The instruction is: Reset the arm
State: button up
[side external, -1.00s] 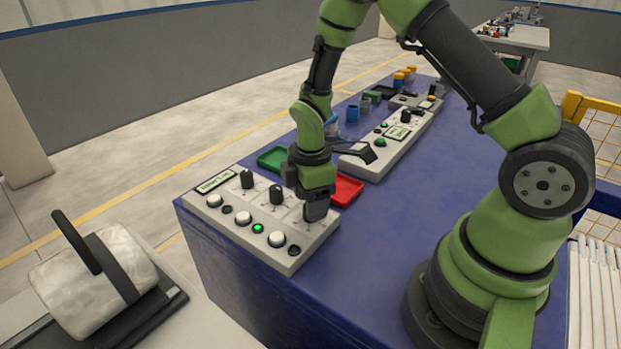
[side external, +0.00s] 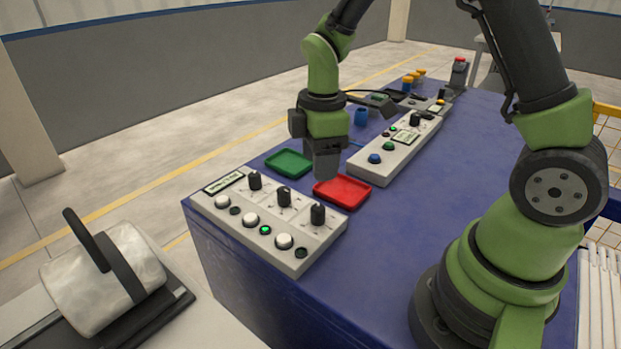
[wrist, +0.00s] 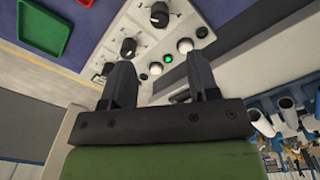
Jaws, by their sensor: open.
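My gripper (side external: 322,178) is above the blue table, over the gap between the green tray and the red tray in the side view. In the wrist view its two dark fingers (wrist: 163,85) stand apart with nothing between them. Beyond the fingertips lies the near control panel (side external: 272,225), which also shows in the wrist view (wrist: 185,20). It has black knobs, white buttons and one lit green light. The fingertips are hard to make out in the side view.
The green tray (side external: 289,163) and red tray (side external: 342,191) lie empty behind the panel. A second panel (side external: 398,149) stands farther back. Blue and orange pieces (side external: 413,78) and a red button box (side external: 459,72) are at the far end. The table's right middle is clear.

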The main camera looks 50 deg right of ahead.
jog(key=s+a+r+m+t+y, duration=0.1)
jog(key=s+a+r+m+t, duration=0.1)
jog(key=s+r+m, duration=0.5)
jog(key=s+a+r+m+t+y, duration=0.1)
jog(key=s+r+m+t, duration=0.3)
jog(key=s+r+m, duration=0.4)
jog(key=shift+a+r+t, duration=0.4)
jog(key=shift+a+r, duration=0.25)
jog(key=shift+a, duration=0.1)
dwell(0.3)
